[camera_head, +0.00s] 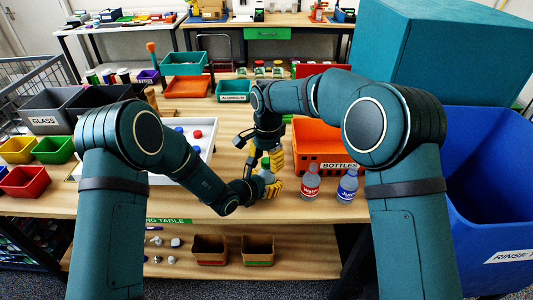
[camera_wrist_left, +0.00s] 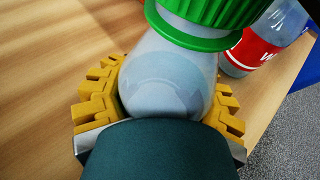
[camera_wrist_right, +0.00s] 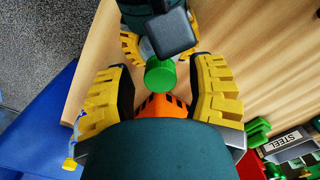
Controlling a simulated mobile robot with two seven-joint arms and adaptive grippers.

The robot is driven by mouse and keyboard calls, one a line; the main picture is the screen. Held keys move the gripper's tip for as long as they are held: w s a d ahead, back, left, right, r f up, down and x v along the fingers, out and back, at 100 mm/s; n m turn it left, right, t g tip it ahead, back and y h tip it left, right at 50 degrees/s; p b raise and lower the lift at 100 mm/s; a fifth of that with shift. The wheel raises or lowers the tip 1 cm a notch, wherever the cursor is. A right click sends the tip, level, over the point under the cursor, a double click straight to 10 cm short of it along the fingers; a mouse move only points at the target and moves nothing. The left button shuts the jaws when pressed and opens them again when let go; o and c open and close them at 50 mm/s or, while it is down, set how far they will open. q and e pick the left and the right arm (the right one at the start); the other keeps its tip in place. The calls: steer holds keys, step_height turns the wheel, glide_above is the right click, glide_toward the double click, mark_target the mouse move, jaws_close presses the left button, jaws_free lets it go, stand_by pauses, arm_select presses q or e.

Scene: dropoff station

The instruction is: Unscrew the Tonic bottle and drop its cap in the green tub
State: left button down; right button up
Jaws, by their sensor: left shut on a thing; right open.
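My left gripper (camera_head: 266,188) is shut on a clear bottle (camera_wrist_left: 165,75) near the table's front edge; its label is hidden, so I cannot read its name. Its ribbed green cap (camera_wrist_left: 212,15) is on the neck. The cap also shows in the right wrist view (camera_wrist_right: 160,73). My right gripper (camera_wrist_right: 160,95) is open and empty, pointing down above the cap, with the cap just beyond its yellow fingers.
A bottle with a red label (camera_head: 310,183) and one with a blue label (camera_head: 347,187) stand right of my grippers. Behind them is an orange BOTTLES crate (camera_head: 318,145). A white tray (camera_head: 206,137) lies left. A large blue bin (camera_head: 490,190) is at right.

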steer(key=shift+c, duration=0.4)
jaws_close()
steer(key=n, duration=0.3)
steer(key=shift+c, duration=0.4)
jaws_free()
